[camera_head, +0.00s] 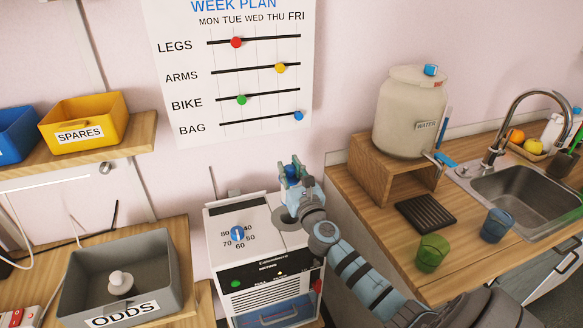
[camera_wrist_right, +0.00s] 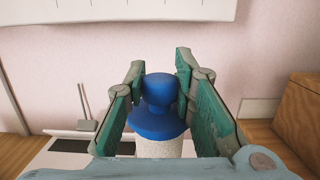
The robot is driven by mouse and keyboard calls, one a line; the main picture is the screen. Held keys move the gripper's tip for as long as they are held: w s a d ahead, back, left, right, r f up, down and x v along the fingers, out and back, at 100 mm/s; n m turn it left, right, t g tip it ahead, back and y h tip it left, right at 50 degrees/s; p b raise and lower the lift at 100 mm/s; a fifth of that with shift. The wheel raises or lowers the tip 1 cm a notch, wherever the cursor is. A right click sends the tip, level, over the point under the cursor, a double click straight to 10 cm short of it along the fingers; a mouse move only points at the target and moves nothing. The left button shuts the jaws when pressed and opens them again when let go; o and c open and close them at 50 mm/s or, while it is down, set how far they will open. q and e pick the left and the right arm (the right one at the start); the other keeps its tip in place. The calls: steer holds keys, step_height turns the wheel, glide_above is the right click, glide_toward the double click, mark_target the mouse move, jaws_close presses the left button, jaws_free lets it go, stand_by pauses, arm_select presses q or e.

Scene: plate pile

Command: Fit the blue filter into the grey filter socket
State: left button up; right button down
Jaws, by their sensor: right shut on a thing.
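The blue filter (camera_wrist_right: 160,122) has a blue knob and flange over a pale speckled body. My right gripper (camera_head: 293,168) is shut on it, with a green finger on each side of the knob in the right wrist view. A little of its blue shows between the fingers in the head view. The grey socket (camera_head: 281,214) is a round ring on top of the white machine (camera_head: 262,214), beneath my right gripper and partly hidden by it. The filter's lower end is hidden, so I cannot tell whether it is inside the socket. My left gripper is not in view.
A grey ODDS bin (camera_head: 78,292) with a pale knobbed piece (camera_head: 120,284) stands left of the machine. A wooden stand (camera_head: 365,166) with a water jar (camera_head: 408,112), a green cup (camera_head: 432,252) and a blue cup (camera_head: 496,225) are on the right counter.

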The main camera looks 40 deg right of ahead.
steer(key=f+b, duration=0.2)
steer(key=f, duration=0.1)
steer(key=f+b, duration=0.2)
steer(key=shift+w+d+f, duration=0.15)
steer(key=shift+w+f, duration=0.05)
steer(key=shift+w, duration=0.15)
steer(key=shift+s+f+b, duration=0.2)
steer(key=shift+f+b, duration=0.15)
steer(key=shift+b, duration=0.05)
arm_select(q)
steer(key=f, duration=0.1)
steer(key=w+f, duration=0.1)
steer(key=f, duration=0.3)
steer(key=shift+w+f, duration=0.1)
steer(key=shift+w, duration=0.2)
arm_select(e)
steer(key=shift+w, duration=0.15)
steer(key=shift+r, duration=0.1)
arm_select(q)
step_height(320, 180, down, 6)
steer(key=b, duration=0.5)
steer(key=shift+b, duration=0.4)
arm_select(e)
steer(key=shift+f, duration=3.35)
steer(key=c, duration=1.8)
jaws_free()
steer(key=shift+f, duration=0.1)
steer(key=o, duration=0.5)
